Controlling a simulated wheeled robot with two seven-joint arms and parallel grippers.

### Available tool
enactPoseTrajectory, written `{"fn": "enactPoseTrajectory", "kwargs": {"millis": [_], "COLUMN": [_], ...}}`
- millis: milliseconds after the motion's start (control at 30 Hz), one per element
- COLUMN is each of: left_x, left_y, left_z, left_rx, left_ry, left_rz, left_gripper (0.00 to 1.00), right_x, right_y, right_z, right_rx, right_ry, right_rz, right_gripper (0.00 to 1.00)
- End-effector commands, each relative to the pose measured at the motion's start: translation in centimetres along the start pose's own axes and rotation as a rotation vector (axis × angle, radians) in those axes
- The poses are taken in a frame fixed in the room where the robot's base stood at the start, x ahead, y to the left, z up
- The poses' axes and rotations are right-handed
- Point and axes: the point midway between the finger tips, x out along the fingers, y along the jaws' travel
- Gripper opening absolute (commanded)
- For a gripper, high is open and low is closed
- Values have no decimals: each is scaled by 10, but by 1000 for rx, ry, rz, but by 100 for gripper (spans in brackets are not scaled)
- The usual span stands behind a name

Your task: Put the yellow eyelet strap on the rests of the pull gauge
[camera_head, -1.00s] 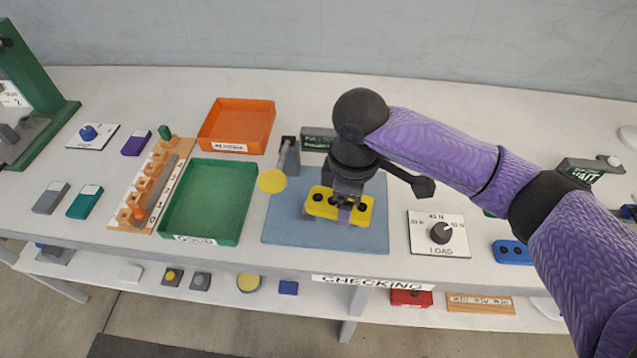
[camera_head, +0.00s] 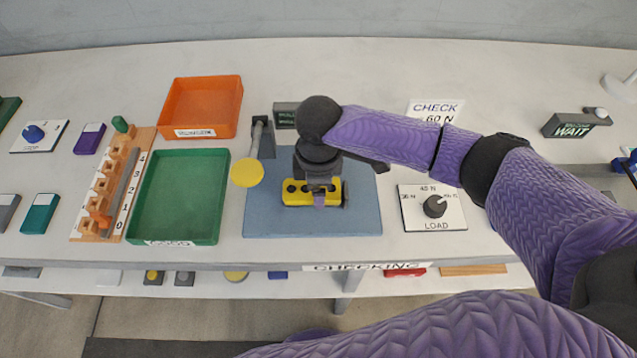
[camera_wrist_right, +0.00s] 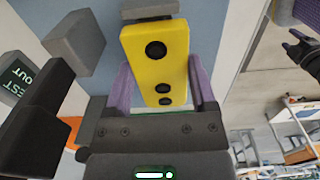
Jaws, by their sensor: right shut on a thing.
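The yellow eyelet strap (camera_head: 297,199) has several dark holes. My right gripper (camera_head: 319,197) is shut on it, over the blue base plate (camera_head: 270,220) of what looks like the pull gauge. In the right wrist view the strap (camera_wrist_right: 152,58) lies between the two purple fingers of my right gripper (camera_wrist_right: 158,90). Grey blocks (camera_wrist_right: 76,42) stand beside and beyond the strap there. A dark block (camera_head: 345,194) shows at the strap's right end in the head view. I cannot tell whether the strap touches the rests.
A lever with a yellow disc (camera_head: 247,172) stands left of the strap. Further left are a green tray (camera_head: 217,205), an orange tray (camera_head: 236,105) and a numbered wooden rack (camera_head: 83,228). A LOAD dial (camera_head: 434,205) stands right of the plate.

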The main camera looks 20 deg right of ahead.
Motion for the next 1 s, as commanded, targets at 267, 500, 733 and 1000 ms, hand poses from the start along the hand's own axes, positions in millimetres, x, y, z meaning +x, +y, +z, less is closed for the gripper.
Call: {"fn": "enactPoseTrajectory", "kwargs": {"millis": [267,500,733,1000], "left_x": [0,0,-19,-38], "left_y": [1,3,3,5], "left_z": [-1,-2,-4,-6], "left_rx": [-2,-5,-5,-10], "left_ry": [3,4,8,8], "left_rz": [1,4,4,7], "left_gripper": [59,59,59,59], "right_x": [2,2,-45,-110], "right_y": [0,0,1,1], "right_z": [0,0,0,0], "right_rx": [1,1,1,1], "right_ry": [0,0,4,2], "right_rz": [0,0,4,2], "right_gripper": [93,100,100,100]}}
